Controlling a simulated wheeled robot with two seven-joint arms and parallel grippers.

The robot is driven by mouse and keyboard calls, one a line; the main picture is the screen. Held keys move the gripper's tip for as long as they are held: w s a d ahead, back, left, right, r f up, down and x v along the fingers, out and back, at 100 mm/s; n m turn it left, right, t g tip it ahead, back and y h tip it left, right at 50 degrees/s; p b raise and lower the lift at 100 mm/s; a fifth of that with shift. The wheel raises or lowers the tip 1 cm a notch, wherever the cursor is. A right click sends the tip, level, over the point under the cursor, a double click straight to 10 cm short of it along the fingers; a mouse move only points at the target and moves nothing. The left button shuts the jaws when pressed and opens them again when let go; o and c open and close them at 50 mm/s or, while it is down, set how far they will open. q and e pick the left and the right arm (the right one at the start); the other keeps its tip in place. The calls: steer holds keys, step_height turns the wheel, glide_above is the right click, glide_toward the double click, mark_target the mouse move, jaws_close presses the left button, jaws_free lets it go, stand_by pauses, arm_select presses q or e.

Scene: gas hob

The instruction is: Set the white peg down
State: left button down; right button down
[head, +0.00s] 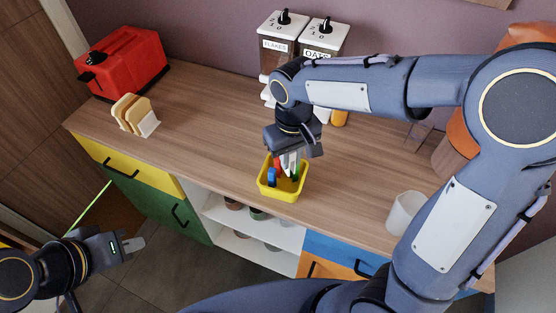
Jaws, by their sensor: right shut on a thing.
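My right gripper (289,160) points down over the yellow bin (281,195) on the counter. It is shut on what looks like the white peg (286,166); the pale fingers hide much of it, and I cannot tell whether it touches the bin floor. A blue peg (271,177), a red peg (277,163) and a green peg (296,172) show in or at the bin, close around the fingers. My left gripper (136,244) is away from the counter, above the floor at lower left. It looks empty, but its finger gap does not show.
A red toaster (125,65) and a rack with bread slices (135,115) stand at the left. Two dispensers (305,38) stand at the back wall. A white cup (404,212) stands right of the bin. The wooden counter (205,145) is clear left of the bin.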

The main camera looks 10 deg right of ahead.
step_height(320, 180, down, 10)
steer(key=shift+r+p, duration=0.1)
steer(key=shift+p, duration=0.2)
steer(key=c, duration=1.6)
jaws_free()
